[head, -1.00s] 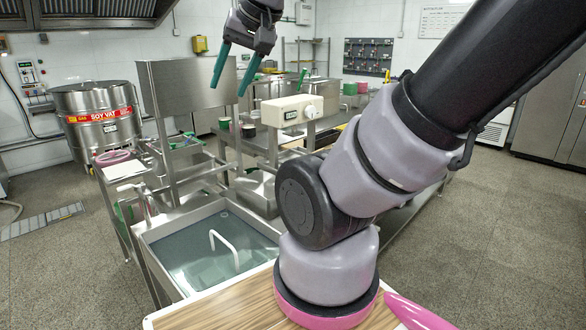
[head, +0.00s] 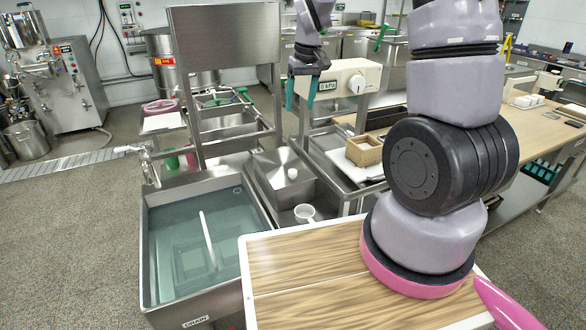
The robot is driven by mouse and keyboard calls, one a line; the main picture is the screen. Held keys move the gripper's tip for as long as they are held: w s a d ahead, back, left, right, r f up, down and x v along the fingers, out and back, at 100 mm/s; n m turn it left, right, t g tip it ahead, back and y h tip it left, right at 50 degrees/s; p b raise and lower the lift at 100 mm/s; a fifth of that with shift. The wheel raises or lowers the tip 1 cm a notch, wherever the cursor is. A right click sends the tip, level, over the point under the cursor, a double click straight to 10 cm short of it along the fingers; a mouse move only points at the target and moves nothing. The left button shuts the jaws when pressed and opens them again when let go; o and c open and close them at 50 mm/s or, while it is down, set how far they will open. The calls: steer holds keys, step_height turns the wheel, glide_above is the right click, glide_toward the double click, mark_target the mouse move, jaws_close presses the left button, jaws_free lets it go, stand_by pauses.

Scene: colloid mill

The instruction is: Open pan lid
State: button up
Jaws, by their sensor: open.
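A sloped stainless lid (head: 283,165) with a white round knob (head: 292,174) lies over a steel pan between the sink and the bench. It looks closed, though its edges are partly hard to make out. My gripper (head: 301,100) points down with its two green fingers apart and nothing between them. In the picture it is above the lid and in front of the white control box; it does not touch the lid.
A water-filled sink (head: 160,312) with a white bent rod (head: 208,240) is at left. A white cup (head: 304,212) sits below the lid. A tall steel panel (head: 225,45), a control box (head: 345,84) and a wooden tray (head: 364,150) stand nearby.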

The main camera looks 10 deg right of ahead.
steer(key=n+g, duration=0.2)
glide_toward(293, 171)
steer(key=shift+h, duration=0.4)
steer(key=f, duration=0.5)
steer(key=a+f, duration=0.1)
steer(key=f, duration=0.2)
steer(key=shift+f, duration=0.3)
jaws_close()
stand_by(0.4)
